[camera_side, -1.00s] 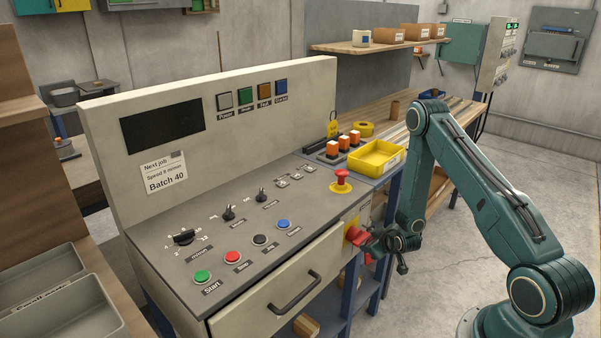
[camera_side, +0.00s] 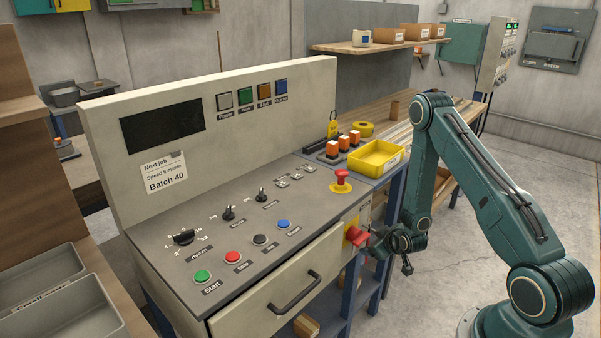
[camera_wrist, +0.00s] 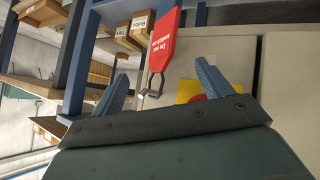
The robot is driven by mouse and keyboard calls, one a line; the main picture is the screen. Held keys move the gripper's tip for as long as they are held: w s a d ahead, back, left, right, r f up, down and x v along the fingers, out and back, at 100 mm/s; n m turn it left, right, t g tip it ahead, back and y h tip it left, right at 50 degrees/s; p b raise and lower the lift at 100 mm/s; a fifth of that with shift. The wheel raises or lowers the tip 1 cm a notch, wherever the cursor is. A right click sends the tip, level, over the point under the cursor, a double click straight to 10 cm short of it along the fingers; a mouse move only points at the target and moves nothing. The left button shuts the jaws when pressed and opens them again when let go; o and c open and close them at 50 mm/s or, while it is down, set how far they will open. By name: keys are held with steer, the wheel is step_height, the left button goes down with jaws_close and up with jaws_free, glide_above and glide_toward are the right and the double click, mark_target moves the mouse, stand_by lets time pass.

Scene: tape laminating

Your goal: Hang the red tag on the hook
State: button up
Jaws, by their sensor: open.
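The red tag (camera_wrist: 165,38) with white lettering shows in the wrist view beyond my open fingers, its metal loop (camera_wrist: 155,84) towards me. The loop meets a small pale-tipped hook (camera_wrist: 143,92) on the cabinet front and appears to be around it; the exact contact is too small to tell. My gripper (camera_wrist: 160,84) is open, its blue fingers apart on either side of the loop and not touching the tag. In the side view my gripper (camera_side: 376,240) is at the cabinet's right front corner; I cannot make out the tag there.
A red rotary switch (camera_side: 356,236) on a yellow plate is right beside my gripper. The drawer handle (camera_side: 296,292) sticks out lower left. Floor at the right is clear.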

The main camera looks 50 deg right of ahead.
steer(key=shift+v, duration=2.45)
steer(key=a+r+g+y, duration=0.1)
steer(key=a+r, duration=0.5)
steer(key=r, duration=0.6)
steer(key=a+r+g+y, duration=0.1)
steer(key=a+r+y, duration=0.1)
steer(key=a+r, duration=0.65)
steer(key=s+a+r+y, duration=0.1)
steer(key=s+a+r, duration=0.3)
steer(key=s+r, duration=0.3)
steer(key=s+a+r+n+y, duration=0.1)
steer(key=s+a+r, duration=0.2)
steer(key=s+r, duration=0.4)
steer(key=s, duration=0.3)
steer(key=shift+s+a+g, duration=0.25)
steer(key=shift+a+g, duration=0.15)
